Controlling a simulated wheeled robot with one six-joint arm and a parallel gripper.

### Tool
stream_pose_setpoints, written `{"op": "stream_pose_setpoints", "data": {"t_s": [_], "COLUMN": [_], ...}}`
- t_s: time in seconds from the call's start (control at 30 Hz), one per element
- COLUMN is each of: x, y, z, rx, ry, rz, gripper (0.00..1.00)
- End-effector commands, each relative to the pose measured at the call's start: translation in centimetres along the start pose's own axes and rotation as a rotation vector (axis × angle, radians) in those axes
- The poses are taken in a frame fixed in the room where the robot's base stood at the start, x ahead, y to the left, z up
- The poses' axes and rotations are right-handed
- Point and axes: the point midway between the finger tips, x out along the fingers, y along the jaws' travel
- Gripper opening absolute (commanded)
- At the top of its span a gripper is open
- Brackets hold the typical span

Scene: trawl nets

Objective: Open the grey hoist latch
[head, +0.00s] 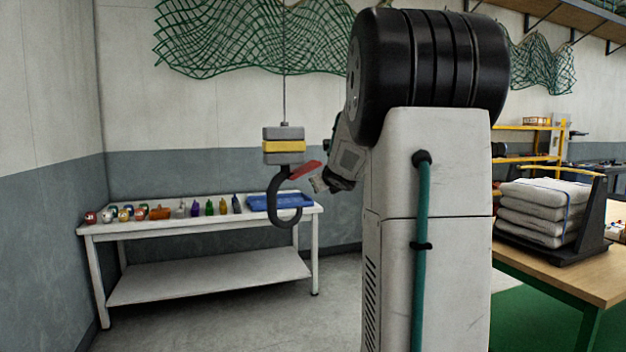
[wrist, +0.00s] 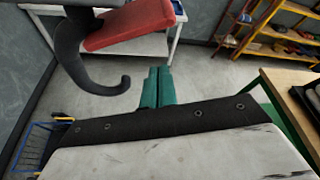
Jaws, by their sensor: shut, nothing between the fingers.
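The hoist (head: 284,146) is a grey block with a yellow band, hanging on a cable. Below it is a dark grey hook (head: 273,203), also at the upper left of the wrist view (wrist: 72,62). A red latch (head: 306,169) sticks out to the right from the top of the hook; in the wrist view the red latch (wrist: 128,24) stands clear of the hook tip, leaving a gap. My gripper (head: 318,184) is just right of the latch and hook. Its teal fingers (wrist: 158,87) are together and empty, apart from latch and hook in the wrist view.
A white bench (head: 205,226) with small bottles and a blue tray (head: 262,203) stands behind the hook. Green nets (head: 240,40) hang on the wall. Floor below the hook is clear.

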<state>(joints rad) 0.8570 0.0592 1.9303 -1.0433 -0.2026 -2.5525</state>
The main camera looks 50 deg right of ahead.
Motion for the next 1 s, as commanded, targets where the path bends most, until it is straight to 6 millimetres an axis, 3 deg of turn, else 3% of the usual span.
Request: {"op": "stream_pose_setpoints", "data": {"t_s": [0.2, 0.4, 1.0], "x": [-4.2, -6.6, -7.2], "y": [0.1, 0.2, 0.3], "z": [-0.1, -0.1, -0.1], "rx": [0.0, 0.001, 0.001], "ry": [0.001, 0.002, 0.003], "rz": [0.0, 0.001, 0.002], "gripper": [0.0, 0.0, 0.0]}}
